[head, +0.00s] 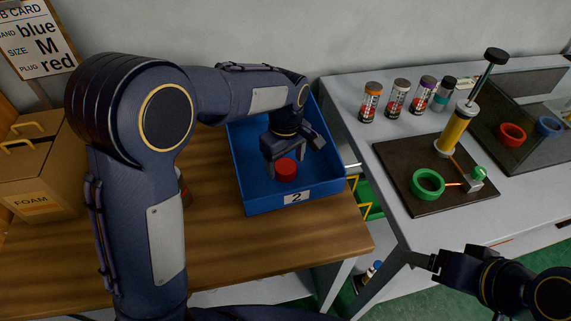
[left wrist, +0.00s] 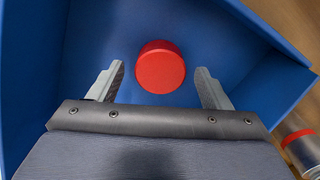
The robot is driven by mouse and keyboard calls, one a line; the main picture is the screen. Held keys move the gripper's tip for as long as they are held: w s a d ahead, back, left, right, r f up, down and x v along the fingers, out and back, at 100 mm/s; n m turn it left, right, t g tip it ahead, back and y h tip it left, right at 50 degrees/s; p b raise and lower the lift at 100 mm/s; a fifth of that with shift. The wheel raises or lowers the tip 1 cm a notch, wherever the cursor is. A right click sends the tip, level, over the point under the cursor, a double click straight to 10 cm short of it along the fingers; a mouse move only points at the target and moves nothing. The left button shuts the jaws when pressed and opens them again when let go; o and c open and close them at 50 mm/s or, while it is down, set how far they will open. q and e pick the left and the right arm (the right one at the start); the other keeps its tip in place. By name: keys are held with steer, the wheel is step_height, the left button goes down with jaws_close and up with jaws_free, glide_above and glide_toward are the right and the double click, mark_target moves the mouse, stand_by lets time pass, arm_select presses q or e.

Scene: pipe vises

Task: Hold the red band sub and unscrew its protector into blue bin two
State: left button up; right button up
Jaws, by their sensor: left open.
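The red protector (head: 286,169) lies on the floor of the blue bin two (head: 262,202). In the left wrist view the red protector (left wrist: 161,67) sits between and just beyond my fingertips, with gaps on both sides. My left gripper (head: 288,150) is open, pointing down inside the bin. A grey sub with a red band (left wrist: 303,146) shows at the right edge of the left wrist view, outside the bin; my left arm mostly hides it in the head view. My right gripper (head: 428,262) is at the lower right, away from the bin; its finger opening is unclear.
A FOAM box (head: 38,180) stands left on the wooden table (head: 225,247). A grey bench (head: 350,105) to the right holds several small cans, a yellow pump tool (head: 455,128), a green ring (head: 428,184), a red ring (head: 512,134) and a blue ring (head: 548,126). A card (head: 35,38) reads blue, M, red.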

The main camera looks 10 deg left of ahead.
mark_target(285, 166)
arm_select(q)
step_height(285, 166, up, 10)
steer(key=shift+p, duration=0.35)
